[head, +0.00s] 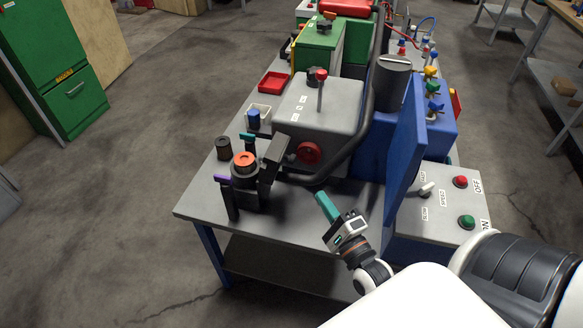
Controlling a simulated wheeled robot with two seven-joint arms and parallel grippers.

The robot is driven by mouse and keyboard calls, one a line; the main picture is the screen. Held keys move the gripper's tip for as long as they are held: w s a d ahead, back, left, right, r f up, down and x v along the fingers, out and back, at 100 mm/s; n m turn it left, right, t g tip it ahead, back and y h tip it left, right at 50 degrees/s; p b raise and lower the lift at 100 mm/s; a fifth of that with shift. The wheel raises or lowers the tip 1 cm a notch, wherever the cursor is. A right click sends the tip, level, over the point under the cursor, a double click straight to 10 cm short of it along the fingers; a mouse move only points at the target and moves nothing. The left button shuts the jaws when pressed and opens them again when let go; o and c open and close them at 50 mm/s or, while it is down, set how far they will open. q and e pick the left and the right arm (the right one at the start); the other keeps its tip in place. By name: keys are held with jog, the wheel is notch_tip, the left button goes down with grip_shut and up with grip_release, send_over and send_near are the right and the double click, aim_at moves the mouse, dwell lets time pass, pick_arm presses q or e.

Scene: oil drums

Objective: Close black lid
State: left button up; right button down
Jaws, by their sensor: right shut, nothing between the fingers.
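A black fixture (246,196) stands near the front left corner of the grey bench, with an orange ring (244,159) on top. A dark flap-like piece (268,178) stands up at its right side; I cannot tell for sure whether this is the black lid. My right gripper (325,206) is shut and empty, with teal fingers. It is over the front part of the bench, to the right of the fixture and apart from it. My left gripper is not in view.
A grey machine (318,110) with a red knob (309,152) stands behind. A blue panel (405,150) rises right of my gripper, beside a control box (440,215) with red and green buttons. A small dark cylinder (223,147) stands left of the fixture. The bench front (290,225) is clear.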

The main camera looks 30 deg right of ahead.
jog(key=p, duration=0.2)
send_near(283, 156)
jog(key=w+d, duration=0.3)
jog(key=d, duration=0.1)
jog(key=w+a+p, duration=0.1)
jog(key=w+a, duration=0.2)
jog(key=shift+w, duration=0.2)
jog(key=shift+d, duration=0.1)
